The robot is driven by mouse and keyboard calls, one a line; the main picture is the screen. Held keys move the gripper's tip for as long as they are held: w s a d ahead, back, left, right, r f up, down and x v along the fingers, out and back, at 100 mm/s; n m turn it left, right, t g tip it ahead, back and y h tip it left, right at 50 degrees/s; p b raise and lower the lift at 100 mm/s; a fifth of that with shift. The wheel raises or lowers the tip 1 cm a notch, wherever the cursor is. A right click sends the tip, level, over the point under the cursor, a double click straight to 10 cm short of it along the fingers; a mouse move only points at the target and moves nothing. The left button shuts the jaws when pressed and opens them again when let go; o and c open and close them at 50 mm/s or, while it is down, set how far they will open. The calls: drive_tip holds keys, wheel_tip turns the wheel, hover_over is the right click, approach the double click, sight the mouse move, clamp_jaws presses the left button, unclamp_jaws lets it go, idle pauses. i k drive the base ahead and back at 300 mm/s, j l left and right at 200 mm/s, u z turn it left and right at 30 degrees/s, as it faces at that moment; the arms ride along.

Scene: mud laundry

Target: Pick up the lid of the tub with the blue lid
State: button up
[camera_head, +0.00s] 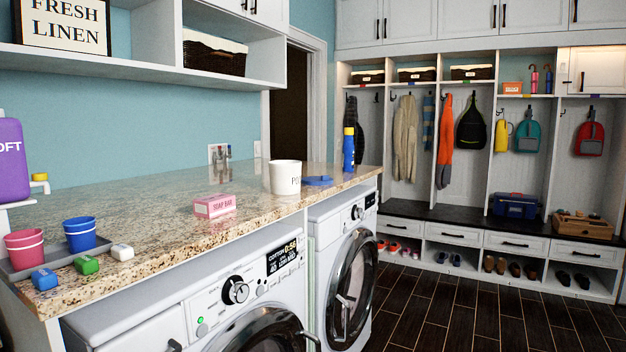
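A flat blue piece that looks like a lid (318,181) lies on the counter just right of the tub, near the front edge. Whether it touches the tub is hard to tell. My gripper is not in view.
A blue bottle with a yellow cap (349,150) stands behind the blue piece. A pink soap box (214,205) lies left of the tub. Washers (240,300) stand below the counter (150,235). Dark floor (460,315) is clear at right.

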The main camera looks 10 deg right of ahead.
sight(322, 180)
drive_tip(key=i+l+u, duration=0.2)
drive_tip(key=i+l, duration=0.2)
drive_tip(key=l, duration=0.25)
drive_tip(key=i+l+u, duration=0.2)
drive_tip(key=i+l, duration=0.2)
drive_tip(key=l, duration=0.3)
drive_tip(key=i+l+u, duration=0.15)
drive_tip(key=l, duration=0.2)
drive_tip(key=i+l+u, duration=0.1)
drive_tip(key=l, duration=0.3)
drive_tip(key=i+l+u, duration=0.1)
drive_tip(key=l, duration=0.25)
drive_tip(key=i+l+u, duration=0.1)
drive_tip(key=l, duration=0.35)
drive_tip(key=i, duration=0.1)
